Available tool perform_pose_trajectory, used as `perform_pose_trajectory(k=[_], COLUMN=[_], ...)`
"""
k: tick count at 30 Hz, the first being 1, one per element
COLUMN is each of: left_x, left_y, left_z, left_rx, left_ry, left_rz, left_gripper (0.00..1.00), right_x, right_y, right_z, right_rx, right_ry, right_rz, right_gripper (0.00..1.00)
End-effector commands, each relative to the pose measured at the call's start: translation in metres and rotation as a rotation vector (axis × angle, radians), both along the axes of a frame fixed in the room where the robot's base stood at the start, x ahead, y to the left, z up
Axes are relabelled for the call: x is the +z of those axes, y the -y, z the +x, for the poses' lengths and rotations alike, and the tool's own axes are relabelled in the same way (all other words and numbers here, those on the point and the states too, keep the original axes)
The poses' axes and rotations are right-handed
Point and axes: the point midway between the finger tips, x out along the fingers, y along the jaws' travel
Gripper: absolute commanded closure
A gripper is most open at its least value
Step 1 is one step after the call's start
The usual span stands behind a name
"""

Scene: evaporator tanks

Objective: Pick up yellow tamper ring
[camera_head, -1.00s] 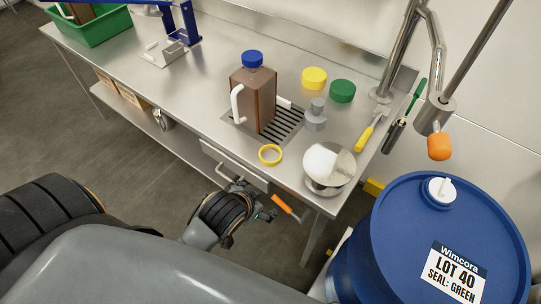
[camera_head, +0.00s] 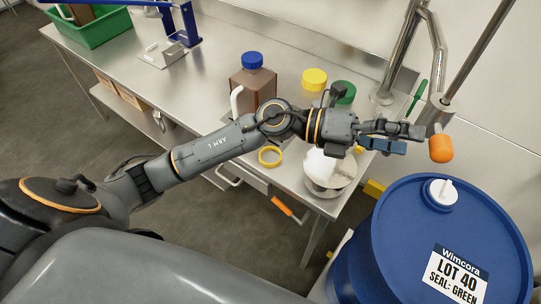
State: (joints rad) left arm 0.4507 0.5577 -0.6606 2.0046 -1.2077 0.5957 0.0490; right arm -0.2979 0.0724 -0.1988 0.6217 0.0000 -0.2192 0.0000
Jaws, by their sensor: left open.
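The yellow tamper ring (camera_head: 270,157) lies flat near the front edge of the steel bench, left of the white-filled metal bowl. My left arm comes in from the left and reaches across above the bench, passing over the drain grate area. My left gripper (camera_head: 412,137) is open and empty, pointing right, beyond the bowl and close to the orange handle end. It is well to the right of the ring and apart from it. My right gripper does not show.
A brown jug (camera_head: 252,87) with a blue cap stands behind my arm. The metal bowl (camera_head: 326,187) is at the bench corner. A blue drum (camera_head: 420,235) stands front right. An orange handle (camera_head: 440,148) hangs above it.

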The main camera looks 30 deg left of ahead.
Motion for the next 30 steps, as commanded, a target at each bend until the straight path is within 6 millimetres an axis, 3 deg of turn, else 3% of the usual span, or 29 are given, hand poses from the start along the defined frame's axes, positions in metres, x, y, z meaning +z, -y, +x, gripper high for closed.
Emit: perform_pose_trajectory(k=[2, 5, 9, 12, 15, 18, 23, 30], left_x=[-0.032, -0.079, -0.128, -0.141, -0.141, -0.135, -0.140, -0.186], left_y=[-0.004, -0.032, -0.109, -0.172, -0.225, -0.260, -0.282, -0.282], left_z=[-0.005, -0.002, 0.020, 0.036, 0.046, 0.051, 0.052, 0.051], left_rx=[-0.103, -0.212, -0.300, -0.322, -0.325, -0.320, -0.319, -0.322], left_ry=[0.108, 0.197, 0.224, 0.189, 0.136, 0.087, 0.048, 0.046], left_rz=[0.239, 0.557, 1.005, 1.277, 1.479, 1.607, 1.683, 1.684], left_gripper=[0.11, 0.11, 0.11, 0.11, 0.11, 0.11, 0.11, 0.11], right_x=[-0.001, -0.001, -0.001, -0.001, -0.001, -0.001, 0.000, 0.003], right_y=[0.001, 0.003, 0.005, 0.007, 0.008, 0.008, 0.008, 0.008], right_z=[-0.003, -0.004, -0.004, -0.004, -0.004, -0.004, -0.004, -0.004], right_rx=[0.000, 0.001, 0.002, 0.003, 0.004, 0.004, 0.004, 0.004], right_ry=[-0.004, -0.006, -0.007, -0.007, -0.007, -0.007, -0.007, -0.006], right_rz=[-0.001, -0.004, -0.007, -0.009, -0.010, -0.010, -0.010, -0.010], right_gripper=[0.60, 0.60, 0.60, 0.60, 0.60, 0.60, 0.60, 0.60])
